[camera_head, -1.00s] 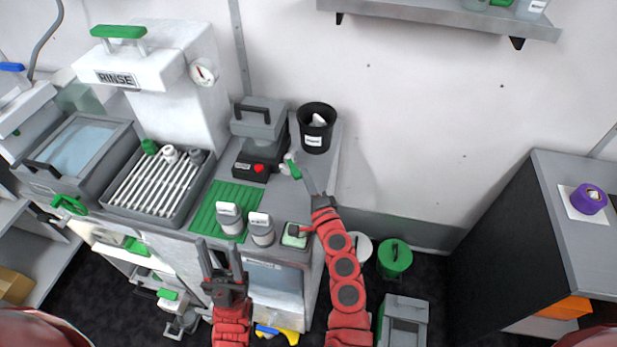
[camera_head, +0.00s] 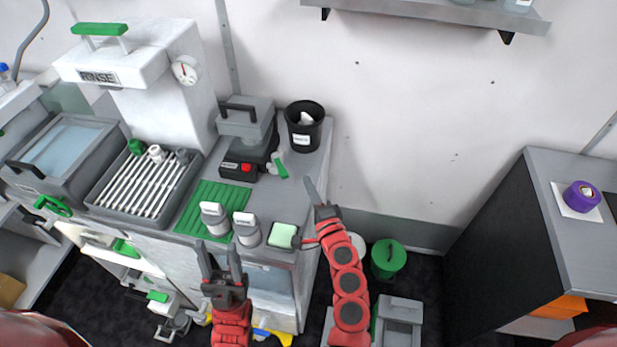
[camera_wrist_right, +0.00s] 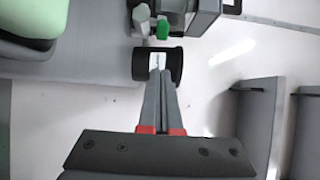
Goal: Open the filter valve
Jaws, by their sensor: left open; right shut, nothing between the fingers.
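No part is readably marked as the filter valve. A small green lever (camera_head: 281,170) on a pale fitting stands beside the grey handled machine (camera_head: 247,125) on the counter; a green piece beside a pale one also shows in the right wrist view (camera_wrist_right: 163,29). My left gripper (camera_head: 220,248) is open and empty before the counter front.
A pale green pad (camera_head: 282,235) lies at the counter edge. A black bin (camera_head: 304,138) stands behind.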

